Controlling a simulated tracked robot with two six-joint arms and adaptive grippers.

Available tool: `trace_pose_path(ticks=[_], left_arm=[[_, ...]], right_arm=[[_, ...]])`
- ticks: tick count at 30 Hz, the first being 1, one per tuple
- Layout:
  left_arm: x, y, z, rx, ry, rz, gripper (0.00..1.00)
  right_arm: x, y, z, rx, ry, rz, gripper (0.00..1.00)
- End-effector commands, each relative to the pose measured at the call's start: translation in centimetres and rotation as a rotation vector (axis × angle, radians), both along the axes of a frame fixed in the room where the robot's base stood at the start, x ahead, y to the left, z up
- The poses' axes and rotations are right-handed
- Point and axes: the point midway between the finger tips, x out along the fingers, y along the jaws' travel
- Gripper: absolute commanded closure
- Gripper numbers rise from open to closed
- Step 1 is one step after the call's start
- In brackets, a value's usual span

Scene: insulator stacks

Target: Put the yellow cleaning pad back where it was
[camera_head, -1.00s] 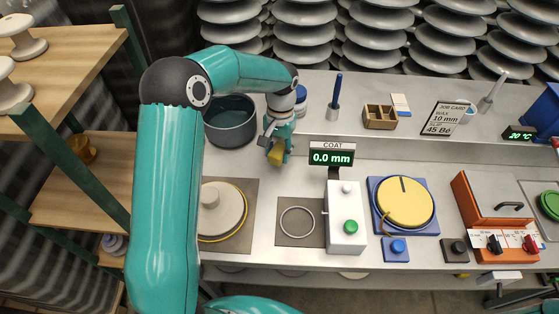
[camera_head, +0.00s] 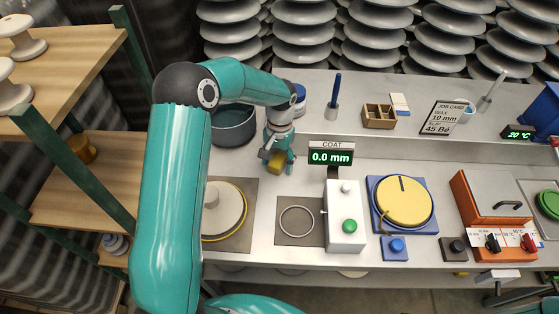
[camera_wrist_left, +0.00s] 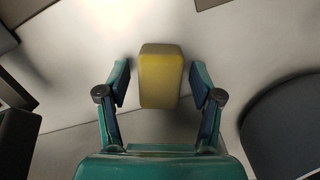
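The yellow cleaning pad (camera_head: 274,166) is a small block at the bench, in front of the dark pot. It also shows upright in the middle of the left wrist view (camera_wrist_left: 160,76). My left gripper (camera_head: 276,158) reaches down over it from above. In the left wrist view its two fingers (camera_wrist_left: 160,88) stand apart on either side of the pad, with a visible gap on each side. Parts at the lower right edge of the head view may be my right gripper (camera_head: 502,290); they are cut off and its fingers are unclear.
The dark pot (camera_head: 232,126) stands close beside the left gripper. A turntable with a pale disc (camera_head: 228,212), the coat gauge box (camera_head: 345,215) and a yellow round dial plate (camera_head: 404,202) are nearer the front.

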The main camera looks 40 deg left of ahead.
Motion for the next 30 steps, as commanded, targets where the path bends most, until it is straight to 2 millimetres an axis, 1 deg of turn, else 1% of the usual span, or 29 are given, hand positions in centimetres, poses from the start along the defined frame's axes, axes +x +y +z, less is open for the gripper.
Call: trace_pose_path(ticks=[6, 11, 14, 17, 24, 27, 30], left_arm=[[0.0, 0.0, 0.1, 0.000, 0.000, 0.000, 0.34], [0.2, 0.0, 0.8, 0.000, -0.003, 0.000, 0.34], [0.4, 0.1, 2.1, 0.001, -0.006, 0.000, 0.34], [0.6, 0.1, 3.9, 0.001, -0.006, -0.001, 0.34], [1.2, 0.2, 8.7, 0.001, -0.005, -0.001, 0.34], [1.4, 0.3, 10.3, 0.001, -0.005, -0.002, 0.34], [1.5, 0.3, 11.4, 0.000, -0.002, -0.001, 0.34]], right_arm=[[0.0, 0.0, 0.1, 0.000, 0.000, 0.000, 0.60], [0.0, 0.0, 0.0, 0.000, 0.000, 0.000, 0.60], [0.0, 0.0, -0.3, 0.000, 0.000, 0.000, 0.60], [0.0, 0.0, -0.6, 0.000, 0.000, 0.000, 0.60], [0.0, 0.0, -1.0, 0.000, 0.000, 0.000, 0.60], [0.0, 0.0, -1.1, 0.000, 0.000, 0.000, 0.60], [0.0, 0.0, -1.1, 0.000, 0.000, 0.000, 0.60]])
